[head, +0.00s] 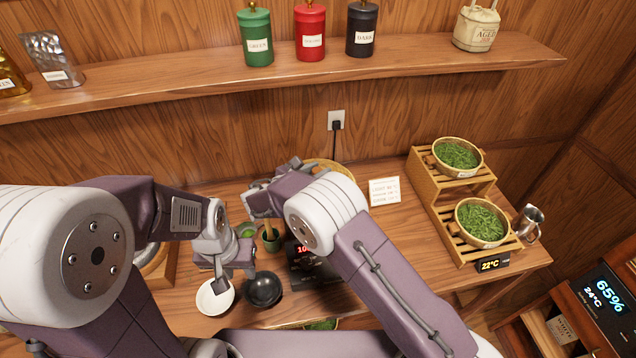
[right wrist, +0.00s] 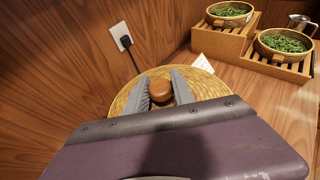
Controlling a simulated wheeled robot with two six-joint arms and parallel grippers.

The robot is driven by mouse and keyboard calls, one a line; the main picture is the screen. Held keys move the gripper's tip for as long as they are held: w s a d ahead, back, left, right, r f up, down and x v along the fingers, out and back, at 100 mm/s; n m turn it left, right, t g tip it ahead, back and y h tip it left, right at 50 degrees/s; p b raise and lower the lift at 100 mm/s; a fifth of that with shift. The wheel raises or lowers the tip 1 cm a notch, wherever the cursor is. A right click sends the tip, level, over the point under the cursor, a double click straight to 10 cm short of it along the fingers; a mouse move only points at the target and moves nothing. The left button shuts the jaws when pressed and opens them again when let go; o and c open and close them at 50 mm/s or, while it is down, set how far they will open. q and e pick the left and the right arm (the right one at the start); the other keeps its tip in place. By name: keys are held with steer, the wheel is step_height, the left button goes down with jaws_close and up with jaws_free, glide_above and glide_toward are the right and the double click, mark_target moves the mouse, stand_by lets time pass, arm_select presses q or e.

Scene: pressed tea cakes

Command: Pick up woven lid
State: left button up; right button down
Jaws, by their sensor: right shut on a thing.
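The woven lid (right wrist: 215,92) is a round straw-coloured disc with a brown wooden knob (right wrist: 160,90) at its middle. In the right wrist view my right gripper (right wrist: 161,95) has its two ridged fingers on either side of the knob and is shut on it. In the head view only part of the lid's rim (head: 338,167) shows near the back wall, behind my right arm. Whether the lid rests on anything is hidden. My left gripper (head: 222,284) hangs over the white bowl, seen edge-on, so its opening does not show.
A white bowl (head: 213,299), a black bowl (head: 263,290) and a dark device with a red display (head: 303,250) stand in front. A white card (head: 384,191) and a tiered wooden rack (head: 433,190) with tea baskets lie right. A wall shelf (head: 180,80) runs above.

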steer(key=shift+w+d, duration=0.15)
steer(key=shift+w, duration=0.05)
steer(key=shift+s, duration=0.15)
stand_by(0.5)
steer(key=r, duration=0.1)
steer(key=r+b, duration=0.1)
steer(key=r, duration=0.1)
steer(key=r+b, duration=0.1)
steer(key=shift+s+d+r, duration=0.2)
steer(key=shift+d, duration=0.1)
steer(key=s+d+r+b, duration=0.2)
steer(key=s+d+r, duration=0.4)
steer(key=d, duration=0.2)
steer(key=shift+s+d+r, duration=0.3)
steer(key=shift+d, duration=0.1)
